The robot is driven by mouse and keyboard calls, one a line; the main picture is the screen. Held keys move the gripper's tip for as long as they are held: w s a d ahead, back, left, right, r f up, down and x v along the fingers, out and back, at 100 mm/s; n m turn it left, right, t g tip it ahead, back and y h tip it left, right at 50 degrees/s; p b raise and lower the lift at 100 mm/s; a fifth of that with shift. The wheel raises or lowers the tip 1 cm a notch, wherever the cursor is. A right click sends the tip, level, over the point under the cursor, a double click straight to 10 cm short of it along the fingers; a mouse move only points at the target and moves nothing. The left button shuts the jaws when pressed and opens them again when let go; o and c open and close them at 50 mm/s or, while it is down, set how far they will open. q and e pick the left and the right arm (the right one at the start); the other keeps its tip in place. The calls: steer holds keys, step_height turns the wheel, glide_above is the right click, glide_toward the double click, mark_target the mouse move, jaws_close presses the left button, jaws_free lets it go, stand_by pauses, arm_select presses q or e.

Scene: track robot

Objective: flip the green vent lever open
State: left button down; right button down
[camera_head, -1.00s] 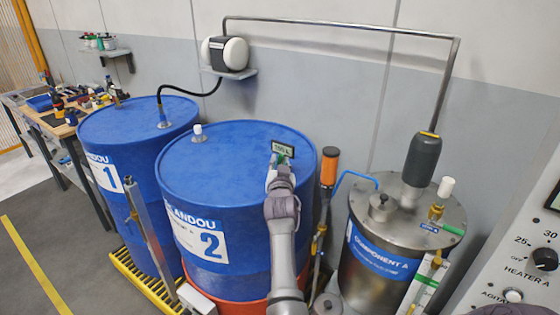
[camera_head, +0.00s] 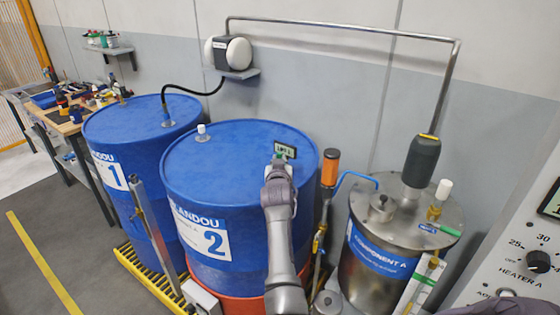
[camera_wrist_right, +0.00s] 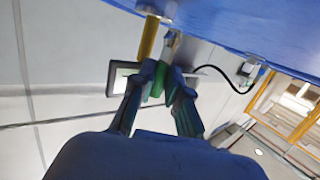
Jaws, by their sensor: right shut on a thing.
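My right gripper (camera_head: 277,160) is over the far right part of the top of blue drum 2 (camera_head: 228,147), just in front of a small dark display. In the right wrist view the gripper (camera_wrist_right: 160,90) has its fingers close together on a small green piece, which looks like the green lever (camera_wrist_right: 157,84). A brass stem (camera_wrist_right: 148,38) stands beside the fingertips. The fingers hide much of the green piece, so its angle is hard to tell. My left gripper is not in view.
The display (camera_head: 285,150) is close to my right fingers. Drum 1 (camera_head: 138,120) is at left.

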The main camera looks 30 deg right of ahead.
steer(key=c, duration=1.4)
jaws_free()
steer(key=shift+f, duration=0.1)
steer(key=shift+w, duration=0.15)
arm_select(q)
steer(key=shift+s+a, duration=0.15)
arm_select(e)
step_height(320, 180, up, 10)
steer(key=shift+f, duration=0.1)
